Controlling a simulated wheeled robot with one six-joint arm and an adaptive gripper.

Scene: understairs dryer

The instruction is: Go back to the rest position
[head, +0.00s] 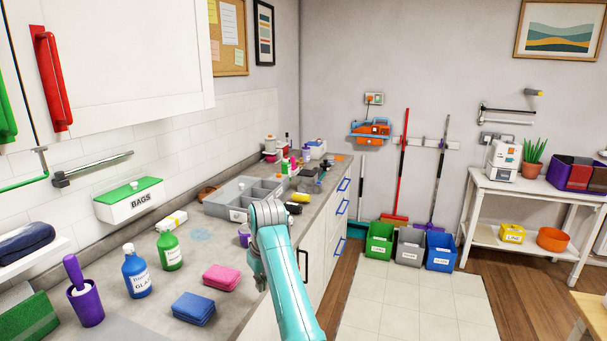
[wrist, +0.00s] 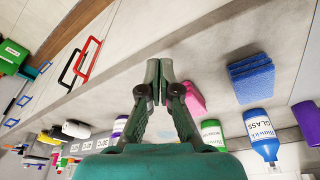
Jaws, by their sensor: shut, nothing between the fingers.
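My gripper (wrist: 158,84) shows in the wrist view with its two dark green fingers closed together and nothing between them. It is above the grey counter (head: 215,253), near its front edge. In the wrist view the pink sponge (wrist: 194,98) is just right of the fingers, and the blue sponge (wrist: 251,78) is further right. In the head view my teal arm reaches up from the bottom middle over the counter's front edge, and the fingers cannot be made out there.
Wall cabinets (head: 110,60) overhang the left. Coloured bins (head: 410,248) stand on the floor by the wall. The tiled floor (head: 410,310) is clear.

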